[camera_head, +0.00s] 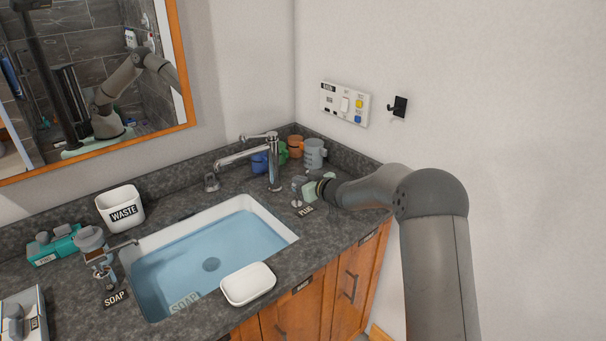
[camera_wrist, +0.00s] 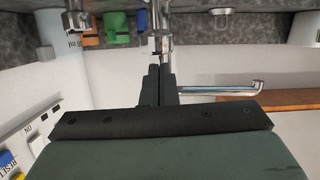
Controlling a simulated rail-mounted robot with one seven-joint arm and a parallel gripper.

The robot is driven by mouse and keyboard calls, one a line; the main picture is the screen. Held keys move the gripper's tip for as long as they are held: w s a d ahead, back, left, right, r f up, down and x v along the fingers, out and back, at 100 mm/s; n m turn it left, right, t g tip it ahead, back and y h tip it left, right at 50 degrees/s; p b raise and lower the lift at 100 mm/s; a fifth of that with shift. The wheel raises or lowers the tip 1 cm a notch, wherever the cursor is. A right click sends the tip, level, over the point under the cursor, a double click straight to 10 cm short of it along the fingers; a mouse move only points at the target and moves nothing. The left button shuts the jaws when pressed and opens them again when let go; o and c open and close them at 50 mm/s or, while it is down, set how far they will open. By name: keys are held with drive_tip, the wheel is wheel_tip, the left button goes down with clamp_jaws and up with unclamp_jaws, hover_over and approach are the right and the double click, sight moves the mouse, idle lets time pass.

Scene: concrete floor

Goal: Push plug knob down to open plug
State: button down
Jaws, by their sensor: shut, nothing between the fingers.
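The small pale plug knob (camera_head: 296,204) stands on the counter to the right of the sink, beside the black PLUG label (camera_head: 305,212). The sink (camera_head: 165,238) holds blue water, with the round drain plug (camera_head: 211,264) at its bottom. My gripper (camera_head: 299,183) reaches in from the right and is just above and behind the knob in the picture. I cannot tell whether it touches the knob. In the wrist view my gripper (camera_wrist: 157,72) is shut and empty. I cannot make out the knob there.
The chrome faucet (camera_head: 272,170) stands behind the sink, close left of my gripper; its spout (camera_wrist: 220,90) shows in the wrist view. Several cups, including a grey one (camera_head: 313,153), stand in the corner. A soap dish (camera_head: 248,284) sits on the front rim. A wall switch panel (camera_head: 345,103) hangs behind.

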drive_tip(key=shift+f, duration=0.25)
wheel_tip(320, 180, down, 3)
drive_tip(key=shift+f+b, duration=0.2)
drive_tip(key=shift+b, duration=0.8)
drive_tip(key=shift+r, duration=0.1)
wheel_tip(320, 180, up, 5)
drive_tip(key=p, duration=0.4)
drive_tip(key=b+v, duration=0.2)
drive_tip(key=v, duration=0.8)
drive_tip(key=shift+f+b, duration=0.3)
drive_tip(key=shift+f, duration=0.1)
